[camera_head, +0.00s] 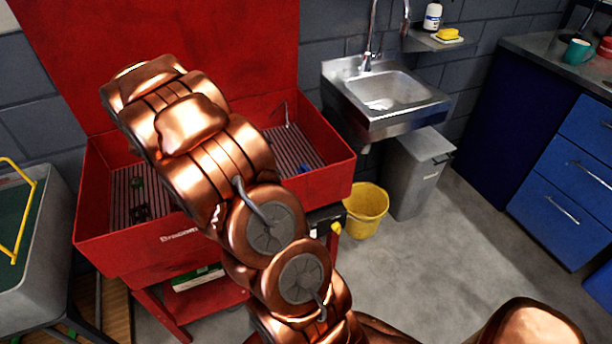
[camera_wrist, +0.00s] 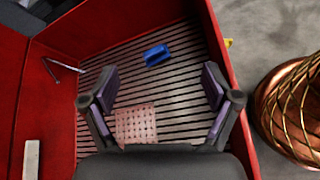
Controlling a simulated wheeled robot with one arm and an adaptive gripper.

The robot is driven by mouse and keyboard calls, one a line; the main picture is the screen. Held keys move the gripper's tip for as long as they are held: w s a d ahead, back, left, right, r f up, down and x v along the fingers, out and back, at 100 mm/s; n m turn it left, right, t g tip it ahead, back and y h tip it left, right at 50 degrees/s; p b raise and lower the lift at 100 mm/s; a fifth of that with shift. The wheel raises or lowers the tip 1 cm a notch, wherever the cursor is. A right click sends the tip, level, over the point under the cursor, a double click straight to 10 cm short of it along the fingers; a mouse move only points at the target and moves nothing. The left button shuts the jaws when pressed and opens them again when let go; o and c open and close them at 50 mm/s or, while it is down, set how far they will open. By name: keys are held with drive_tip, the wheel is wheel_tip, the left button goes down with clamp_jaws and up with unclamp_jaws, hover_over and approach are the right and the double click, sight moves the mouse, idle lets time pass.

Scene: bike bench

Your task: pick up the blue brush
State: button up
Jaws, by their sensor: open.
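The blue brush (camera_wrist: 157,55) lies on the slatted floor of the red wash basin (camera_wrist: 224,30), near its right wall in the wrist view. In the head view only a small blue bit of it (camera_head: 305,168) shows beside my arm. My gripper (camera_wrist: 161,84) is open and empty above the basin floor, its two fingers apart. The brush appears beyond the fingertips, between their lines and not touched. In the head view my copper arm hides the gripper and much of the basin (camera_head: 325,180).
A pinkish patterned pad (camera_wrist: 136,124) lies on the slats between my fingers. A thin bent spout (camera_head: 285,113) rises at the basin's back. Small dark items (camera_head: 138,211) lie at its left. A yellow bucket (camera_head: 366,208), grey bin (camera_head: 418,175) and sink (camera_head: 386,95) stand right.

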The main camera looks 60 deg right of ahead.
sight(305, 169)
drive_tip(key=d+f+n, duration=0.1)
drive_tip(key=d+f, duration=0.1)
drive_tip(key=f, duration=0.2)
drive_tip(key=d+f+n+h+b, duration=0.1)
drive_tip(key=d+f+n, duration=0.1)
drive_tip(key=d+f, duration=0.1)
drive_tip(key=w+d+f+n+h, duration=0.1)
drive_tip(key=d+f+n, duration=0.1)
drive_tip(key=d+f, duration=0.1)
drive_tip(key=shift+d+f, duration=0.1)
drive_tip(key=shift+f, duration=0.8)
drive_tip(key=p+x, duration=0.1)
drive_tip(key=x, duration=0.5)
drive_tip(key=shift+s+d, duration=0.15)
drive_tip(key=shift+s, duration=0.1)
drive_tip(key=shift+s+d+f+n, duration=0.2)
drive_tip(key=shift+d+f+n, duration=0.1)
drive_tip(key=shift+d, duration=0.25)
drive_tip(key=c, duration=1.3)
drive_tip(key=shift+o, duration=0.2)
drive_tip(key=shift+r, duration=0.1)
